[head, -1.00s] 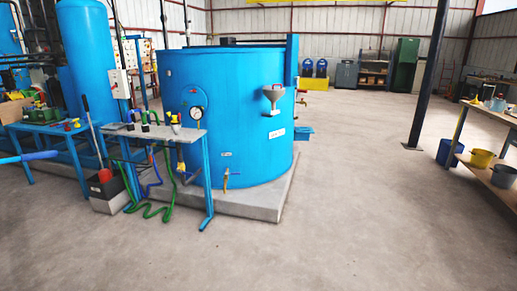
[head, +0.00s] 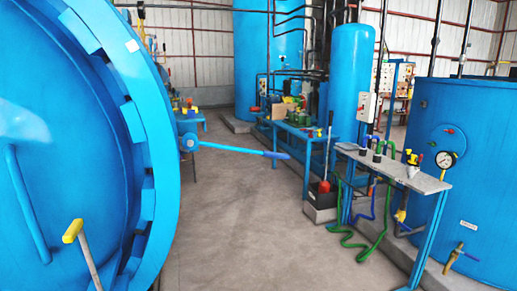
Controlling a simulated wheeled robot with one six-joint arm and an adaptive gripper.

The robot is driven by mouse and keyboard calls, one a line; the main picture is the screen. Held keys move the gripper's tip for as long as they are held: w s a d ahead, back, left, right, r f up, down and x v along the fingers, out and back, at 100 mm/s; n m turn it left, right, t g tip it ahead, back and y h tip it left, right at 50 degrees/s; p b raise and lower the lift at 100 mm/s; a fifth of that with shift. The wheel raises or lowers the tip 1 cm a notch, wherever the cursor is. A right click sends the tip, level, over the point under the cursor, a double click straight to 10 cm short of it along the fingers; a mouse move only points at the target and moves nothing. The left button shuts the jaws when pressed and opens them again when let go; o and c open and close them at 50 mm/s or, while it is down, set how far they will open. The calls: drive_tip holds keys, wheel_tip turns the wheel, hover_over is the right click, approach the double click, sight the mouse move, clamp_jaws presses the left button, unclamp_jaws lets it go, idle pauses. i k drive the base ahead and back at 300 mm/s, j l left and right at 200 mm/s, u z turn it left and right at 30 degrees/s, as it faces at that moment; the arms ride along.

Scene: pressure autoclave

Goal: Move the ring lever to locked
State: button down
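The big blue autoclave door (head: 60,140) fills the left of the head view. A thick blue locking ring (head: 150,110) with blocky teeth runs round its edge. A blue ring lever (head: 235,149) juts out to the right from the ring's outer side, nearly level and sloping slightly down toward its tip. No lock marking is readable. My gripper is not in view.
A yellow-topped handle (head: 74,231) and a blue grab bar (head: 25,205) are on the door side at left. Open concrete floor (head: 240,220) lies below the lever. A grey-topped bench (head: 395,168) with hoses, a blue bench (head: 300,130) and a blue tank (head: 470,120) stand to the right.

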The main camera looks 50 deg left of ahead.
sight(183, 141)
drive_tip(key=i+j+u, duration=0.1)
drive_tip(key=u, duration=0.3)
drive_tip(key=i+u, duration=0.55)
drive_tip(key=u, duration=0.3)
drive_tip(key=i+u, duration=0.3)
drive_tip(key=i, duration=0.25)
drive_tip(key=i+u, duration=0.3)
drive_tip(key=i, duration=0.2)
drive_tip(key=i+l+u, duration=0.1)
drive_tip(key=i+u, duration=0.15)
drive_tip(key=i, duration=0.8)
drive_tip(key=z, duration=0.45)
